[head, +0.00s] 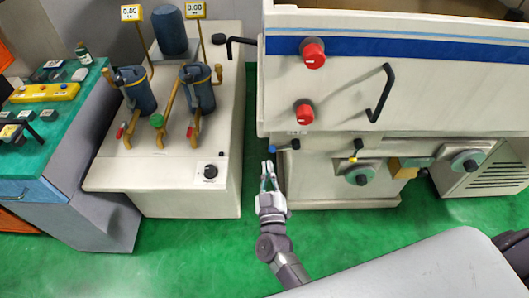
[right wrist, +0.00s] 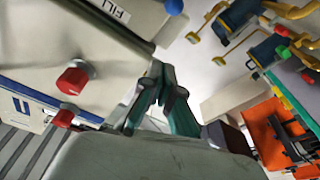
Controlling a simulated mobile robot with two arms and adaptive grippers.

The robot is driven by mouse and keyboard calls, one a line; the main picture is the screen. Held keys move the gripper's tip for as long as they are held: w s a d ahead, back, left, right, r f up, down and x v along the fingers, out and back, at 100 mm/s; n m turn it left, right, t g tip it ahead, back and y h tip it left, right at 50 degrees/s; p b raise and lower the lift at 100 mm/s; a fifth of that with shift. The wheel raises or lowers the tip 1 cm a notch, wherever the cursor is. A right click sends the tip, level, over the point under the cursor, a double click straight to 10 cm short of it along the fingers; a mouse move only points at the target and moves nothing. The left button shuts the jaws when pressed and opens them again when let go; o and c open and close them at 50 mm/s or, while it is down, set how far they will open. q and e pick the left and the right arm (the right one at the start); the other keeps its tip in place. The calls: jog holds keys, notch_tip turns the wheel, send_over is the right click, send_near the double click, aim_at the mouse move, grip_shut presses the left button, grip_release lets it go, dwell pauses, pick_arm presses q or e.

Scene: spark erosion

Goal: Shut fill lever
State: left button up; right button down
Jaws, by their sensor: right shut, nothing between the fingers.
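The fill lever (head: 281,148) is a short dark lever with a blue ball end. It sticks out to the left from the front of the white machine (head: 420,85), just below a small label. The fingers also show in the right wrist view (right wrist: 165,85). My left gripper is out of view.
Red knobs (head: 313,54) and a black handle (head: 381,94) stick out of the machine's front. A yellow-ended lever (head: 353,158) sits to the right. A filter unit with blue canisters (head: 140,92) stands left, across a narrow gap. Green floor (head: 180,245) is clear in front.

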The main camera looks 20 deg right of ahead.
aim_at(284, 147)
pick_arm(q)
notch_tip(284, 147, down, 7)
jog(key=b, duration=0.6)
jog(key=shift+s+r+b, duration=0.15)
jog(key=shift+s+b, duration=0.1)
jog(key=shift+b, duration=0.05)
pick_arm(e)
jog(key=w+d, duration=0.1)
jog(key=w, duration=0.2)
jog(key=w+d+f, duration=0.1)
jog(key=w, duration=0.1)
jog(key=w+d+f, duration=0.1)
jog(key=w, duration=0.2)
jog(key=shift+w+d+f, duration=0.15)
jog(key=shift+w, duration=0.2)
